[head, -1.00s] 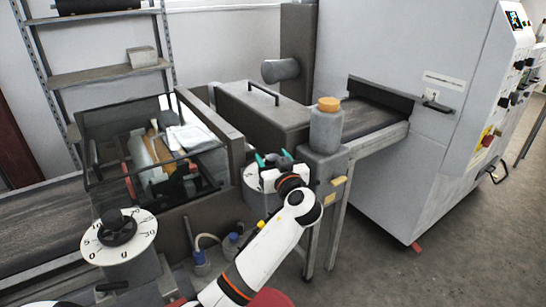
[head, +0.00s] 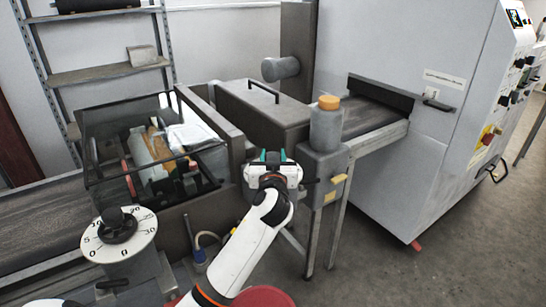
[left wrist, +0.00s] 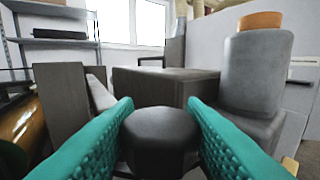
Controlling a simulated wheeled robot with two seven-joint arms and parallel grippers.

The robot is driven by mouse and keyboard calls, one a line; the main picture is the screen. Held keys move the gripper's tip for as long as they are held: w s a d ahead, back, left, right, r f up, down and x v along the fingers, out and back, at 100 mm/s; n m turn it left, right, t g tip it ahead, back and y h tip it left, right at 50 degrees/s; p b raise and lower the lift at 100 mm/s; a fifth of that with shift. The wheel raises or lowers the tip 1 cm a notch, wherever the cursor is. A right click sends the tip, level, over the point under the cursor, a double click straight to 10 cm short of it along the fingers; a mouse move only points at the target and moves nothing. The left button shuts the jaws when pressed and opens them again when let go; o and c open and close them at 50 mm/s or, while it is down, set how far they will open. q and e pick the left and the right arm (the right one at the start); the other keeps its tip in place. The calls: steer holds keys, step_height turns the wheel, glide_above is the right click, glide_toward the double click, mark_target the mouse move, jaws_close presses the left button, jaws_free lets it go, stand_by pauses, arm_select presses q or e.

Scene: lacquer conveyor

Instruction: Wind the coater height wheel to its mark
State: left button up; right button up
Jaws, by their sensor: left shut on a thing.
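My left gripper (head: 272,157) is at the front of the machine, just left of the grey bottle. In the left wrist view, its teal fingers stand either side of a dark round knob (left wrist: 160,140), and it is shut on this knob. Any dial behind this knob is hidden by the gripper in the head view. Another wheel, a white numbered dial (head: 100,252) with a black hub and a small knob, stands on a grey post at the lower left, apart from the gripper. My right gripper is not in view.
A grey bottle (head: 326,130) with an orange cap stands close to the right of my left gripper; it also shows in the left wrist view (left wrist: 257,75). A clear-covered coater section (head: 150,150) lies left. A large grey cabinet (head: 400,150) stands right.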

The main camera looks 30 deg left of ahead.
arm_select(q)
steer(key=shift+m+t+h, duration=0.4)
steer(key=shift+h, duration=0.1)
steer(key=o, duration=1)
steer(key=shift+c, duration=0.2)
steer(key=shift+s, duration=0.1)
steer(key=b+v, duration=0.2)
steer(key=v, duration=1)
steer(key=shift+f, duration=0.1)
